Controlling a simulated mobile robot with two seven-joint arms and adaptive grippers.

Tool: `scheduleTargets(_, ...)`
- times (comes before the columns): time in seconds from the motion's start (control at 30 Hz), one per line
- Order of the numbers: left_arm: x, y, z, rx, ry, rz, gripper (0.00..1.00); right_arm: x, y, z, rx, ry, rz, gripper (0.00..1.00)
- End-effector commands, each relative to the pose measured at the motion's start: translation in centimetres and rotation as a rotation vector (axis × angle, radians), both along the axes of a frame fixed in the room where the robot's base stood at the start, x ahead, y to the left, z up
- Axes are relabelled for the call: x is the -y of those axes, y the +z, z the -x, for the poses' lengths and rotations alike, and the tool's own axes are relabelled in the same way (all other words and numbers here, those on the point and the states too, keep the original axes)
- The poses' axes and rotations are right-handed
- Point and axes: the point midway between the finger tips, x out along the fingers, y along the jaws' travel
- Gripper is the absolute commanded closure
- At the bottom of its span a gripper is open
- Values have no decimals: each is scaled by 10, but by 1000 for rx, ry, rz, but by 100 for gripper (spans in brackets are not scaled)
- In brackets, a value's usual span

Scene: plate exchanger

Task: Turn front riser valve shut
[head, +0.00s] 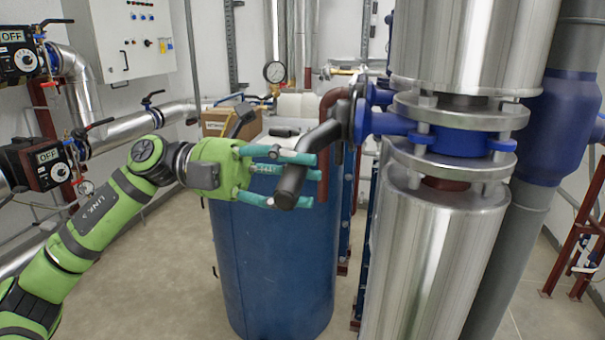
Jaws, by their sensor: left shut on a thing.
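The front riser valve (455,140) is a blue valve body between two steel flanges on the thick silver riser at the right. Its black lever handle (322,138) sticks out to the left of the valve and slants down toward me. My left gripper (295,178) has its teal fingers around the lower end of this handle and is shut on it. The green left arm reaches in from the lower left. My right gripper is not in the view.
A blue tank (270,260) stands behind and below the left gripper. A cardboard box (222,122) is at the back. A pressure gauge (274,72) and a grey control cabinet (130,40) are farther back. The floor (150,300) left of the tank is clear.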

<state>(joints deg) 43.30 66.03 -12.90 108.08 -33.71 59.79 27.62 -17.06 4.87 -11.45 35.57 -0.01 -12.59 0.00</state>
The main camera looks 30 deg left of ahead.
Motion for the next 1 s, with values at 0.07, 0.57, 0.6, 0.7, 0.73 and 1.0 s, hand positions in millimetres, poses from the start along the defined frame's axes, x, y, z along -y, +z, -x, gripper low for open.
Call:
scheduleTargets(0.07, 0, 16, 3, -63, -1, 17, 100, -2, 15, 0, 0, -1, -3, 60)
scheduleTargets(0.57, 0, 40, 6, -265, 2, 62, 100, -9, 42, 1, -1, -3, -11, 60)
scheduleTargets(0.6, 0, 40, 6, -269, 1, 64, 100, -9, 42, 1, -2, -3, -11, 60)
scheduleTargets(0.7, 0, 41, 6, -276, 2, 67, 100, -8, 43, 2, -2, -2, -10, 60)
scheduleTargets(0.73, 0, 41, 6, -277, 2, 67, 100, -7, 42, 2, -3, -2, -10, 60)
scheduleTargets(1.0, 0, 42, 6, -278, 4, 70, 100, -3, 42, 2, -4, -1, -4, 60)
